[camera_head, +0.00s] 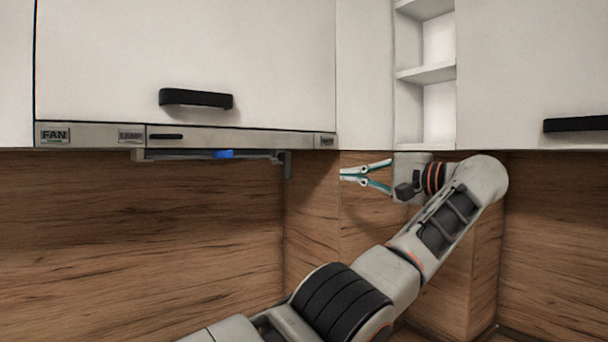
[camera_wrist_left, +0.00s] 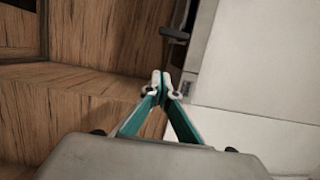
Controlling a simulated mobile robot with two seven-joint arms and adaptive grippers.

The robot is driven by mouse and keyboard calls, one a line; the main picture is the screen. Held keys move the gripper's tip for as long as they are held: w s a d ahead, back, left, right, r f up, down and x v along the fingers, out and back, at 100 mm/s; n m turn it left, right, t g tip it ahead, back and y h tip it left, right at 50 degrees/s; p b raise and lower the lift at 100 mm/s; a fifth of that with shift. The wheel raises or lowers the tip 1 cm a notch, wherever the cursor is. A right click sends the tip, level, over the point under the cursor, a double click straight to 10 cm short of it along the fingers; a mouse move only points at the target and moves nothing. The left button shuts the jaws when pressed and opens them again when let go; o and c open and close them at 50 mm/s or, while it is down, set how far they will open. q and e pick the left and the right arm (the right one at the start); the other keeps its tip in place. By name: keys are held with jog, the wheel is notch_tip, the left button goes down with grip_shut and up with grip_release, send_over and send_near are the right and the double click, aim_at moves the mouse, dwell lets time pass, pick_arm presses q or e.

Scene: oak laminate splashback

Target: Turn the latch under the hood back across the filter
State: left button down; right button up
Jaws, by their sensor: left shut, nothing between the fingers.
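The hood (camera_head: 235,139) is a slim metal strip under the white wall cabinet in the head view. The filter (camera_head: 180,155) shows edge-on as a thin grey panel just below it. A small blue piece, which looks like the latch (camera_head: 223,154), sits at the filter's middle; its exact angle is hard to tell. My left gripper (camera_head: 343,176) has teal fingers, points left and is shut and empty. It is to the right of the hood, slightly lower, and apart from the latch. In the left wrist view its fingertips (camera_wrist_left: 160,84) meet. My right gripper is not in view.
A dark bracket (camera_head: 287,165) hangs down at the filter's right end, between my gripper and the latch. Black handles (camera_head: 196,98) stick out from the cabinet doors. Open shelves (camera_head: 427,74) stand above my wrist. Room below the hood, before the wood splashback (camera_head: 140,230), is clear.

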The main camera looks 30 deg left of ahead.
aim_at(285, 166)
pick_arm(q)
jog(key=shift+a, duration=0.15)
